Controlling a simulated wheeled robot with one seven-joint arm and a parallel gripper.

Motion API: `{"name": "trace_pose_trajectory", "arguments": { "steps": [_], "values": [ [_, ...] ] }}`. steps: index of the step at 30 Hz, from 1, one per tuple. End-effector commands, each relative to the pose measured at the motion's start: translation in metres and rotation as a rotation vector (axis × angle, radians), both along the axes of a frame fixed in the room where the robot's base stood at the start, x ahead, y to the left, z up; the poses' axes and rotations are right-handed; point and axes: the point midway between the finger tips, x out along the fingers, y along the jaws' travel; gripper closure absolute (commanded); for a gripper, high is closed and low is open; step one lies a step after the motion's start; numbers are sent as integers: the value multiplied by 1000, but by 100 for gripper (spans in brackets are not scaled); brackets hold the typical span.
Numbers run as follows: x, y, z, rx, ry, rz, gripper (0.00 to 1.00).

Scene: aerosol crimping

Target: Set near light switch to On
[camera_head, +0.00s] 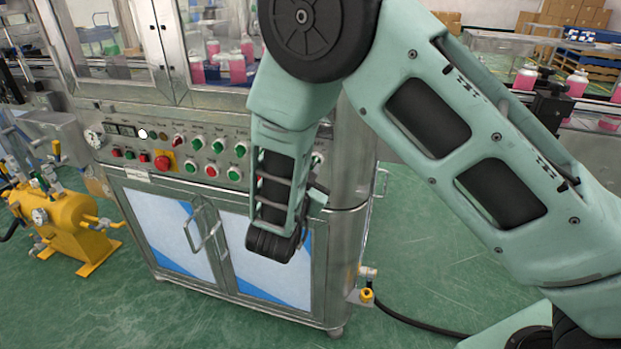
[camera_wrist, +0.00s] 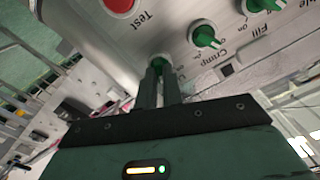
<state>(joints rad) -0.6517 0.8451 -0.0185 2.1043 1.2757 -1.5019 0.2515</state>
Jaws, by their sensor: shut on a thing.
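In the wrist view, my gripper (camera_wrist: 160,72) is shut on a green rotary switch knob (camera_wrist: 158,62) on the grey metal panel. The two fingers stand on either side of the knob and hide most of it. I cannot read its label or its setting. In the camera_head view, my arm covers the right part of the control panel (camera_head: 130,136), so the gripped knob and the fingertips cannot be made out there.
Beside the gripped knob are a green knob marked Crimp (camera_wrist: 207,37), another marked Fill (camera_wrist: 258,5) and a red button (camera_wrist: 121,4) near Test. A red emergency stop (camera_head: 162,162) sits further left. Cabinet doors with handles (camera_head: 207,232) are below.

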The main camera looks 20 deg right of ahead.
Motion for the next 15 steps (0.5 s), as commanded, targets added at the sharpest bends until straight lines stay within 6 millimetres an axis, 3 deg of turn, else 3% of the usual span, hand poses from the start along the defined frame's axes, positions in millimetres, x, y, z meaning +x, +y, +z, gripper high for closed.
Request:
{"name": "trace_pose_trajectory", "arguments": {
  "steps": [15],
  "values": [
    [-1, 1, -2, 90, -59, 3, 100]
  ]
}}
